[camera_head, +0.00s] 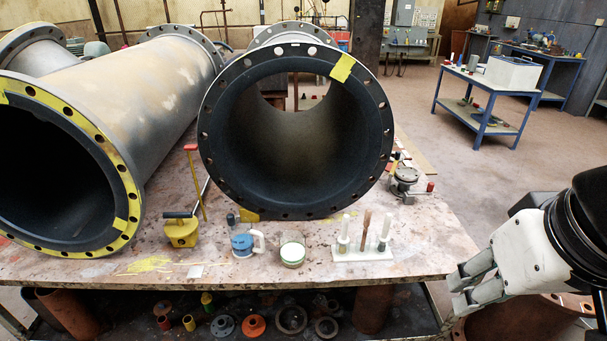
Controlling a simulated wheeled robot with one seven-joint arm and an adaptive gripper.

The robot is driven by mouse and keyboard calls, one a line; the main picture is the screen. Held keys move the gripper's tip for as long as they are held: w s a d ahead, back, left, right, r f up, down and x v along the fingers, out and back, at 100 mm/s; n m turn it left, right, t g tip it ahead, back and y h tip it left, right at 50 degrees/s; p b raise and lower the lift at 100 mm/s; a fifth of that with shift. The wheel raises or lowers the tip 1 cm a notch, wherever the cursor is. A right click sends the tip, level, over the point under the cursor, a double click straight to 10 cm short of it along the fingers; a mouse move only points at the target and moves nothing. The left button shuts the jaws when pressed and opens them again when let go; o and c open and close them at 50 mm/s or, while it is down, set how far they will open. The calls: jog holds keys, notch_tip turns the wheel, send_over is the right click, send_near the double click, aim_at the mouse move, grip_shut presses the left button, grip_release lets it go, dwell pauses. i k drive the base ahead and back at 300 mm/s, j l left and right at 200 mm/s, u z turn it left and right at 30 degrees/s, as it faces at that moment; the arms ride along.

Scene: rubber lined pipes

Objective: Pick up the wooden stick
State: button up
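A brown stick (365,229), which looks like the wooden stick, stands upright in a small white rack (362,254) near the front edge of the worktable (433,262). Pale upright pieces stand in the same rack on both sides of it. The stick's lower end is hidden in the rack. My gripper (456,291) is at the lower right, beyond the table's right front corner and well apart from the stick. Its two grey fingers point left, with a gap between them and nothing visible in it.
Two large flanged pipes (217,165) (133,212) lie behind and left of the rack. A white round container (292,254), a blue-grey mug-like item (243,244) and a yellow tool (181,232) stand left of it. A valve-like metal part (404,182) sits behind right. The table's right front is clear.

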aim_at(368, 214)
jog(key=j+z, duration=0.35)
jog(key=k+j+z, duration=0.1)
jog(key=j+z, duration=0.2)
jog(key=j, duration=0.15)
jog(key=k+j+z, duration=0.1)
jog(key=j+z, duration=0.25)
